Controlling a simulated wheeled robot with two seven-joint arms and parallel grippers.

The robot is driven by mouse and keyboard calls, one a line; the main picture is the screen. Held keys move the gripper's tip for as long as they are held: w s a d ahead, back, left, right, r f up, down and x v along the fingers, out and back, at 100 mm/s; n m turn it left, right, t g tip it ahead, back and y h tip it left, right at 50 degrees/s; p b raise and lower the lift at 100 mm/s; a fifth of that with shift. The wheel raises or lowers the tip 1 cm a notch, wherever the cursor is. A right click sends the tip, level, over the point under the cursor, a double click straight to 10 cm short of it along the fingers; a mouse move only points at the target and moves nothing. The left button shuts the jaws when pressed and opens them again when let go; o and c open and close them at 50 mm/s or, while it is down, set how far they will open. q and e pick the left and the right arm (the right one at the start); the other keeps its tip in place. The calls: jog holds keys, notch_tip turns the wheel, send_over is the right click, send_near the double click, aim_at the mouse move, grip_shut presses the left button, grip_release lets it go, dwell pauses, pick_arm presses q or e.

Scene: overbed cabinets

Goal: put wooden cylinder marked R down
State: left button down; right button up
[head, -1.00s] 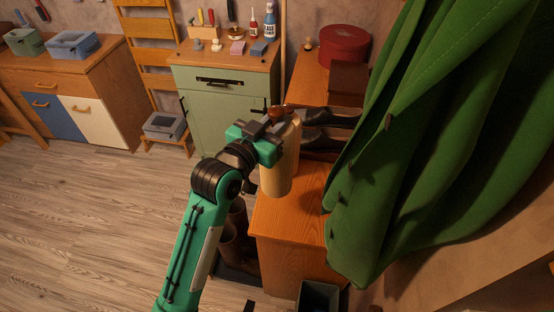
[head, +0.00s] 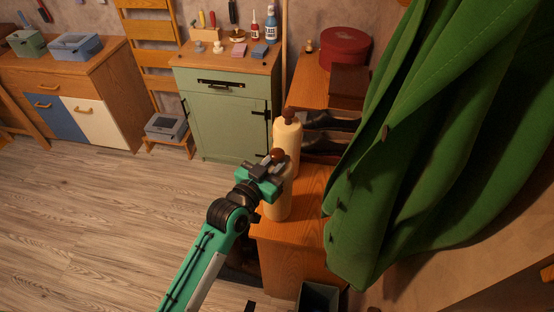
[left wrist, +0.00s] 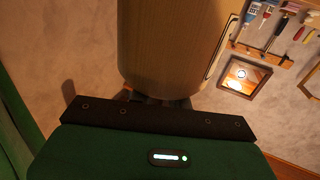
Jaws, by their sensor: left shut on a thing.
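My left gripper (head: 268,172) is shut on a pale wooden cylinder (head: 279,202) with a brown knob on top. The cylinder is upright over the near end of the orange wooden bench (head: 290,250). I cannot tell whether its base touches the bench top. No letter R shows on it in either view. In the left wrist view the held cylinder (left wrist: 175,45) fills the upper middle, and its markings are not visible. A second pale cylinder with a brown knob (head: 287,138) stands just behind it on the bench. My right gripper is not in view.
Dark boots (head: 330,120) lie on the bench behind the second cylinder. A green hanging cloth (head: 430,130) is close on the right. A green cabinet (head: 225,115) stands at the back, with a dark open bin (head: 318,297) below the bench. The floor at left is clear.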

pick_arm(q)
jog(key=c, duration=1.7)
grip_release()
jog(key=shift+f, duration=0.15)
jog(key=shift+c, duration=0.2)
jog(key=o, duration=0.4)
jog(key=shift+o, duration=0.2)
jog(key=b+v, duration=0.3)
jog(key=v, duration=0.9)
jog(key=shift+r, duration=0.2)
